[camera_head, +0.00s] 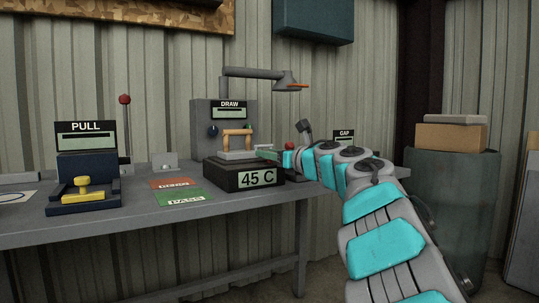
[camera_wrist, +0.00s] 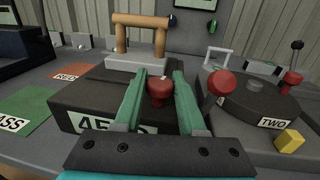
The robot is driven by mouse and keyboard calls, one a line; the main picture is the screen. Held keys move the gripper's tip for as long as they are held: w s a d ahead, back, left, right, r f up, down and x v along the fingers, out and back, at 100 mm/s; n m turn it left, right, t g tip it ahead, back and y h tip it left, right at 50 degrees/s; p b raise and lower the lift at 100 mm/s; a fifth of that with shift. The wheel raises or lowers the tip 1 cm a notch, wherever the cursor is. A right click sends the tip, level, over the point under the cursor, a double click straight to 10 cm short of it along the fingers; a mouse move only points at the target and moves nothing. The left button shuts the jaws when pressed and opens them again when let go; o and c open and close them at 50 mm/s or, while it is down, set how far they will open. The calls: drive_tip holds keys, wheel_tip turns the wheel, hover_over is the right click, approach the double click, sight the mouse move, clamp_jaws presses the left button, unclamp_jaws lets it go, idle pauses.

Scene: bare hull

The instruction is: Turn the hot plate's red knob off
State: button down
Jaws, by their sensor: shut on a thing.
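The hot plate (camera_head: 228,178) is a dark box on the bench with a "45 C" display on its front; it also shows in the wrist view (camera_wrist: 85,95). A grey block with an orange handle (camera_head: 237,139) stands on it. The red knob (camera_wrist: 160,88) is at the plate's right side, between my green fingers in the wrist view. My gripper (camera_wrist: 161,80) is shut on the knob. In the head view my gripper (camera_head: 268,154) reaches the plate from the right, and the knob cannot be made out there.
A round dark unit marked TWO (camera_wrist: 245,104), with a red-topped lever (camera_wrist: 220,84), stands close right of my gripper. A yellow cube (camera_wrist: 289,141) lies near it. Red and green mats (camera_head: 184,198) lie left of the plate. The PULL station (camera_head: 87,140) is farther left.

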drive_tip(key=shift+y, duration=0.3)
drive_tip(key=shift+w+d+n+g+y, duration=0.1)
drive_tip(key=shift+n+g+y, duration=0.25)
drive_tip(key=shift+g, duration=0.25)
drive_tip(key=shift+r+n+g+y+p, duration=0.1)
drive_tip(key=shift+n+g+y+p, duration=0.65)
drive_tip(key=shift+n+g, duration=0.25)
drive_tip(key=c, duration=0.5)
unclamp_jaws()
drive_tip(key=shift+a, duration=0.2)
